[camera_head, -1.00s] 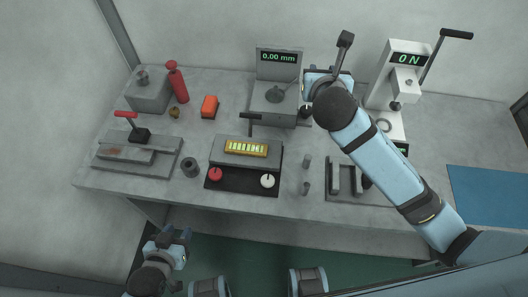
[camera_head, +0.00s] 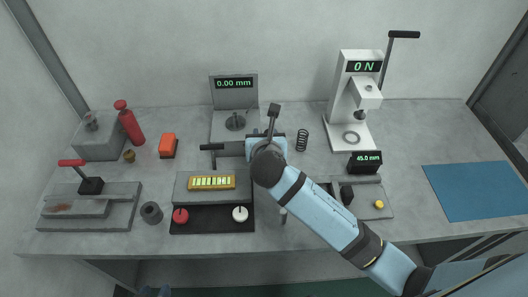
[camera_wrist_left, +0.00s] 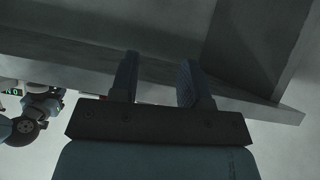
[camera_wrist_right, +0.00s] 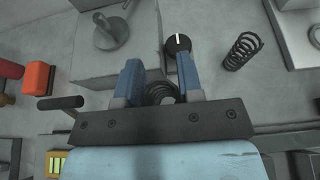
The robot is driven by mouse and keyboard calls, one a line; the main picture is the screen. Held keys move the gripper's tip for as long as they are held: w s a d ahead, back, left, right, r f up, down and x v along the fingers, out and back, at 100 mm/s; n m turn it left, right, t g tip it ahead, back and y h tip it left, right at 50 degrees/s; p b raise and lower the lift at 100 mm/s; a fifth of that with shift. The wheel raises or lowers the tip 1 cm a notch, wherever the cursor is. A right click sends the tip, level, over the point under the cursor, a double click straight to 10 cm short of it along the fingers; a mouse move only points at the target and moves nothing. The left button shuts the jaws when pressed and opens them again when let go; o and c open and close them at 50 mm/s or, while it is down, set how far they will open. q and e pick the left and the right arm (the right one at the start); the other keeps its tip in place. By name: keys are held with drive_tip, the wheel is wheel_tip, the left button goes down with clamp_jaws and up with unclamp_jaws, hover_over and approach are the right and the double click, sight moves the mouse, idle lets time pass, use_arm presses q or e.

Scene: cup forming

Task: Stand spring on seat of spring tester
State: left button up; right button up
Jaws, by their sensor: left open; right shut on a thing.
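The spring tester (camera_head: 362,75) is white, with a "0 N" display and a raised lever, at the back right. Its round seat (camera_head: 352,138) is bare. My right gripper (camera_wrist_right: 158,80) is shut on a dark coil spring (camera_wrist_right: 160,93), seen end-on between its fingers in the right wrist view; the arm hides this spring in the head view. Another dark spring (camera_head: 302,140) stands on the table between my right gripper and the tester; it also shows in the right wrist view (camera_wrist_right: 242,50). My left gripper (camera_wrist_left: 160,75) is open and empty, near the table's edge.
A gauge reading 0.00 mm (camera_head: 234,92) stands just behind my right gripper. A small display (camera_head: 365,161) reading 45.0 mm sits in front of the tester. A blue mat (camera_head: 480,190) lies at the right. Bare table lies between the standing spring and the tester.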

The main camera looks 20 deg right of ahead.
drive_tip(key=shift+f+b, duration=0.45)
drive_tip(key=shift+f, duration=2.2)
drive_tip(key=shift+f, duration=0.1)
drive_tip(key=o, duration=0.9)
drive_tip(key=shift+o, duration=0.2)
